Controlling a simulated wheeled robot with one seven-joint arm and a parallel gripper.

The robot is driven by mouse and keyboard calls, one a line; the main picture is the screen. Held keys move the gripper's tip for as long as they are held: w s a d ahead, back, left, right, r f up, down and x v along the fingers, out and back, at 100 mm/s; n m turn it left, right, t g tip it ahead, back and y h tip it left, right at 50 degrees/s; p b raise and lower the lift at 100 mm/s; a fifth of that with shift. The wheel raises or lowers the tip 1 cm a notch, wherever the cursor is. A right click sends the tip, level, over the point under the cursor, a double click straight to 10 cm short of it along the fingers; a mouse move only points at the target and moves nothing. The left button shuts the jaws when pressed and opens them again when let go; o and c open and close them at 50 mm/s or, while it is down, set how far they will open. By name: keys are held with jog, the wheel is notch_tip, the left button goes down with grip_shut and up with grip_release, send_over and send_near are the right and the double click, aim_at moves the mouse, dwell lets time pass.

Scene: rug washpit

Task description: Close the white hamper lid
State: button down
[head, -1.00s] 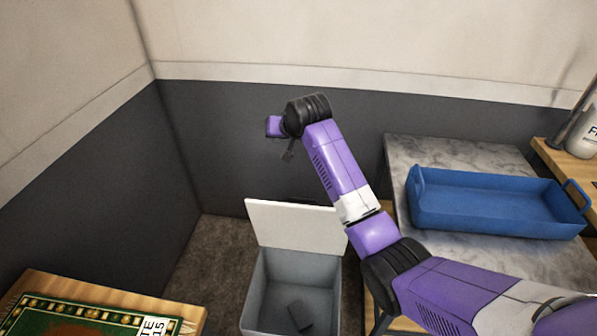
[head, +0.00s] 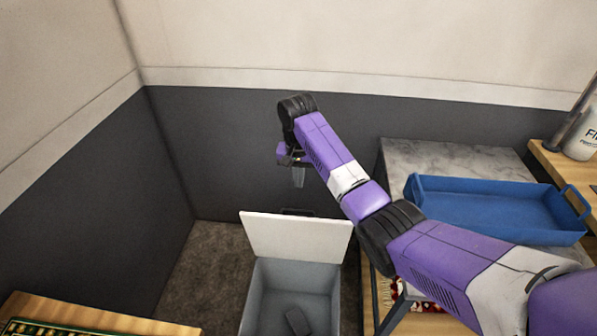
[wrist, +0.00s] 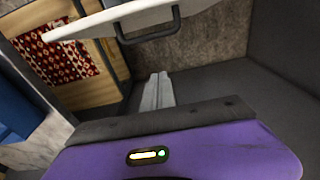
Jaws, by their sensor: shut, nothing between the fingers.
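The white hamper (head: 257,296) stands on the floor in the head view, with its lid (head: 290,238) raised and leaning back. A dark grey block lies inside it. In the wrist view the lid (wrist: 140,15) shows at the top edge, with a dark handle (wrist: 150,30) on it. My gripper (head: 298,178) hangs above and behind the lid, pointing down, apart from it. In the wrist view my gripper's fingers (wrist: 157,90) are together and empty, near the handle but not touching it as far as I can see.
A marble-topped table (head: 430,158) with a blue tray (head: 490,213) stands at the right. A wooden table (head: 90,318) with a green patterned item is at lower left. A red patterned cloth (wrist: 60,55) lies on a wooden shelf. Dark walls close off the corner behind.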

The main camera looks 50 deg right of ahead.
notch_tip(320, 180, down, 5)
jog(key=s+a+p, duration=0.1)
jog(key=s+a, duration=0.1)
jog(key=shift+a+f+p, duration=0.2)
jog(key=shift+a+p, duration=0.1)
jog(key=shift+a, duration=0.05)
jog(key=shift+s+a, duration=0.1)
